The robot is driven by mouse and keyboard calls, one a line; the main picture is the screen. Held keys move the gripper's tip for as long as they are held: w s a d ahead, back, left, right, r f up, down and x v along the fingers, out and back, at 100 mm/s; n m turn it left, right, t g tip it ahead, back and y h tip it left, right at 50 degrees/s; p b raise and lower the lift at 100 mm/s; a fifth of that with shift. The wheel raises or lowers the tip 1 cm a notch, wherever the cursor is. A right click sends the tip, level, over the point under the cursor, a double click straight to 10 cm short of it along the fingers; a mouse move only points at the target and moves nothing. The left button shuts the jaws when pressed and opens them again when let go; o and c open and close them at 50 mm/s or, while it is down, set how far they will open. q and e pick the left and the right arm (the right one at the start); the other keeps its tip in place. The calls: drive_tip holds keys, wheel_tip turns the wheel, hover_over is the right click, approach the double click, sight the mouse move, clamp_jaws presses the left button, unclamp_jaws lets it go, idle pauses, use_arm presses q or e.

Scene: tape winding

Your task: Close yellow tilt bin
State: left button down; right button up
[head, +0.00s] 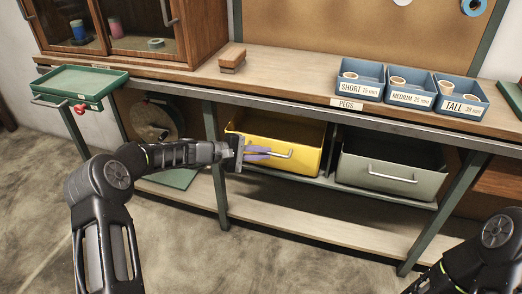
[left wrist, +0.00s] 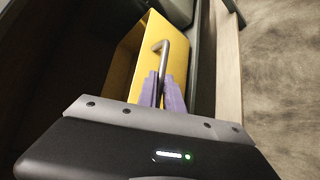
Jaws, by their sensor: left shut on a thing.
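The yellow tilt bin (head: 303,158) is under the workbench, tipped forward with its top open. It has a metal bar handle (head: 280,154) on its front. My left gripper (head: 268,153) reaches it from the left, and its purple fingers are shut on the handle. In the left wrist view the fingers (left wrist: 166,92) close around the handle bar (left wrist: 172,45), with the yellow bin (left wrist: 122,72) behind it. My right arm shows at the lower right of the head view, but its gripper is out of view.
A grey-green bin (head: 385,165) with a bar handle is right of the yellow bin. The bench (head: 290,70) above carries blue peg trays (head: 372,97) and a wooden block (head: 232,58). A green tray (head: 75,80) is at the left. A lower shelf (head: 300,218) runs beneath the bins.

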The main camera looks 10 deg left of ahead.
use_arm(q)
drive_tip(key=shift+w+r, duration=0.1)
drive_tip(key=shift+w, duration=0.15)
use_arm(e)
drive_tip(key=shift+w, duration=0.25)
use_arm(q)
drive_tip(key=shift+w+r, duration=0.15)
drive_tip(key=c, duration=1.5)
unclamp_jaws()
